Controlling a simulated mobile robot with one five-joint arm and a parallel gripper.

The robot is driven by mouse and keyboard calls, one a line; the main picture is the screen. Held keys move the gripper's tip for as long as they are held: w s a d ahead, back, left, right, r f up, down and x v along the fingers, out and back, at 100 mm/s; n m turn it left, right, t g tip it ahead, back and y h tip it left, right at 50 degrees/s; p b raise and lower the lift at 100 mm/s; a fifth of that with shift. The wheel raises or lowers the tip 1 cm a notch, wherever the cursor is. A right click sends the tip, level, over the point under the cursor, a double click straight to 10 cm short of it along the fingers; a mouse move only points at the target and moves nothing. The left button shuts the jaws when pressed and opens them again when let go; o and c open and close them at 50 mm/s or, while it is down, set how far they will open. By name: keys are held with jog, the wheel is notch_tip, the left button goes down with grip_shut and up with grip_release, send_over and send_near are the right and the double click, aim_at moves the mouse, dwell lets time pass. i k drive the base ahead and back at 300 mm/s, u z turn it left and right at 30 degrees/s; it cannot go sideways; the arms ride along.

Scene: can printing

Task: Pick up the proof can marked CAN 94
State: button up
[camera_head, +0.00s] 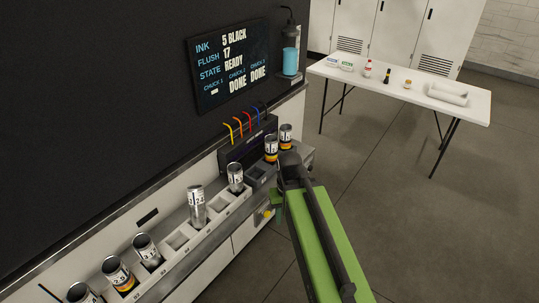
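Several cans with a white label band and dark digits stand along the pale slotted rack (219,209) on the left. The markings are too small to read surely, so I cannot tell which is CAN 94. From near to far are a can (80,294) cut by the frame edge, an orange-banded can (117,273), a silver can (147,251), a taller-showing silver can (197,207) and another silver can (235,179). Two orange-banded cans (271,148) (286,136) stand farther on. My gripper (290,160) is beside these two; its fingers are not clear.
A dark screen (228,66) reads INK 5 BLACK, FLUSH 17, STATE READY, with DONE twice below. A dark unit (247,143) with coloured hoses sits behind the rack. A white table (420,91) with bottles stands at the back right. The floor between is clear.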

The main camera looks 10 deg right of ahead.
aim_at(271, 140)
jog(key=u, duration=0.35)
jog(key=k, duration=0.1)
jog(key=u, duration=3.25)
jog(key=k, duration=1.7)
jog(key=z, duration=1.6)
jog(key=i, duration=1.05)
jog(key=u, duration=0.05)
